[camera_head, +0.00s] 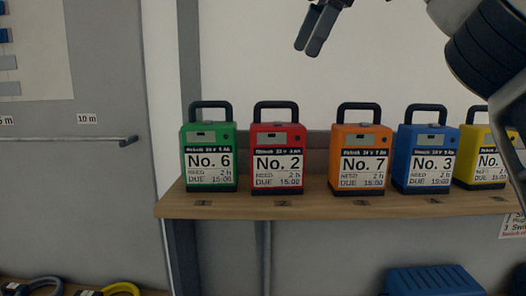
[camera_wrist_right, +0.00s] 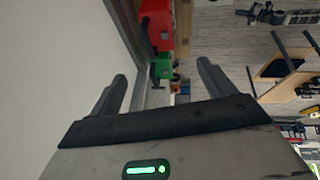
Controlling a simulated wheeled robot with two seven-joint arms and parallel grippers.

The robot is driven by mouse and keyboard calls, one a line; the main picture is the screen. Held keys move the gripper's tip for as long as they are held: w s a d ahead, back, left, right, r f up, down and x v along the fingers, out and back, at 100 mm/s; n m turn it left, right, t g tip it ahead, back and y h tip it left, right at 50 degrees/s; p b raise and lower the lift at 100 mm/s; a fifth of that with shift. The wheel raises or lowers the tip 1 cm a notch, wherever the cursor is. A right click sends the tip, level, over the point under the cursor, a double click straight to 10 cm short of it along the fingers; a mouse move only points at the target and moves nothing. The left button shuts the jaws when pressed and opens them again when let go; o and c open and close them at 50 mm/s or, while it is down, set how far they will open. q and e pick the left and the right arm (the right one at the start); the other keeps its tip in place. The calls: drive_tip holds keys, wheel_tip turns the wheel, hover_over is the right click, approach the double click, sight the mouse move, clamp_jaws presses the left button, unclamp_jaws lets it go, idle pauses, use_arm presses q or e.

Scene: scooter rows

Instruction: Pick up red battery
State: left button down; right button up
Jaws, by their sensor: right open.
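The red battery (camera_head: 278,139), labelled No. 2 with a black top handle, stands upright on a wooden shelf (camera_head: 330,206), second from the left. In the right wrist view a red block (camera_wrist_right: 182,25), apparently this battery, shows at the top edge, partly cut off. My right gripper (camera_head: 309,46) is open and empty, above and slightly right of the red battery, well clear of its handle. Its two spread fingers also show in the wrist view (camera_wrist_right: 162,71). My left gripper is not in view.
A green battery (camera_head: 209,158) stands close left of the red one. Orange (camera_head: 360,150), blue (camera_head: 424,158) and yellow (camera_head: 481,157) batteries stand to the right. A wall rises behind the shelf. A blue box (camera_head: 435,280) sits below. The gap between red and orange is clear.

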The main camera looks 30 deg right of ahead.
drive_tip(key=b, duration=0.1)
approach(267, 124)
drive_tip(key=shift+s+a+f, duration=0.1)
drive_tip(key=shift+f, duration=0.45)
drive_tip(key=shift+s+a+f, duration=0.1)
drive_tip(key=shift+s+f, duration=0.05)
drive_tip(key=shift+f, duration=0.45)
drive_tip(key=shift+x, duration=0.8)
drive_tip(key=x, duration=0.3)
drive_tip(key=shift+w+a+f+p, duration=0.15)
drive_tip(key=shift+w+p, duration=0.25)
drive_tip(key=shift+w, duration=0.05)
drive_tip(key=shift+w+a+f, duration=0.15)
drive_tip(key=shift+f, duration=0.35)
clamp_jaws()
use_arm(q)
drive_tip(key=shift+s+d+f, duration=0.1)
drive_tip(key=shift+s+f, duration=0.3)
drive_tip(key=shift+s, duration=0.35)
use_arm(e)
drive_tip(key=shift+w+r, duration=0.1)
drive_tip(key=shift+r, duration=0.1)
